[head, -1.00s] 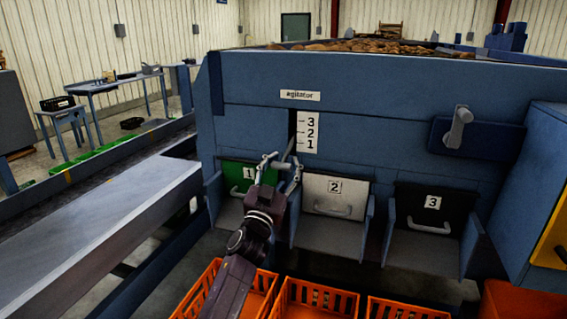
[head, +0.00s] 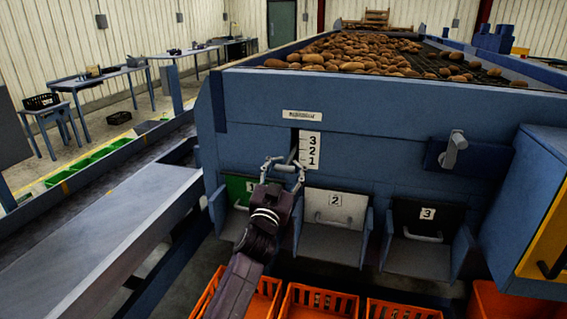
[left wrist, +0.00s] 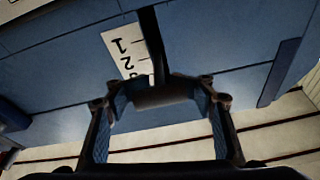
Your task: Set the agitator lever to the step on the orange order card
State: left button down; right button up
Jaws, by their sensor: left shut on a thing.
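The agitator lever is a dark bar (left wrist: 152,40) coming out of a vertical slot, with a dark grip (left wrist: 165,97) at its end. My left gripper (head: 284,166) is shut on this grip; it also shows in the left wrist view (left wrist: 163,100). The white scale (head: 309,150) with 3, 2, 1 from top to bottom is just right of the slot. In the head view the gripper is about level with the 1, and the exact step is hard to read. In the left wrist view the bar partly covers the upside-down scale (left wrist: 122,50). No orange order card shows. My right gripper is not in view.
Below are the green chute door 1 (head: 240,186), white door 2 (head: 336,207) and black door 3 (head: 427,218). Orange crates (head: 320,300) stand under them. Potatoes (head: 390,50) lie on top. A conveyor (head: 110,225) runs at left.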

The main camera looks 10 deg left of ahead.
pick_arm(q)
jog(key=r+p, duration=0.1)
jog(key=r, duration=0.1)
jog(key=r+p, duration=0.1)
jog(key=r, duration=0.2)
jog(key=shift+w+r, duration=0.2)
jog(key=shift+r, duration=0.15)
jog(key=shift+w+r, duration=0.25)
jog(key=shift+r, duration=0.5)
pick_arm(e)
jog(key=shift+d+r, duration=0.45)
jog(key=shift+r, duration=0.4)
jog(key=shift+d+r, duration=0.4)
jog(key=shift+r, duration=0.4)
pick_arm(q)
jog(key=shift+p, duration=0.3)
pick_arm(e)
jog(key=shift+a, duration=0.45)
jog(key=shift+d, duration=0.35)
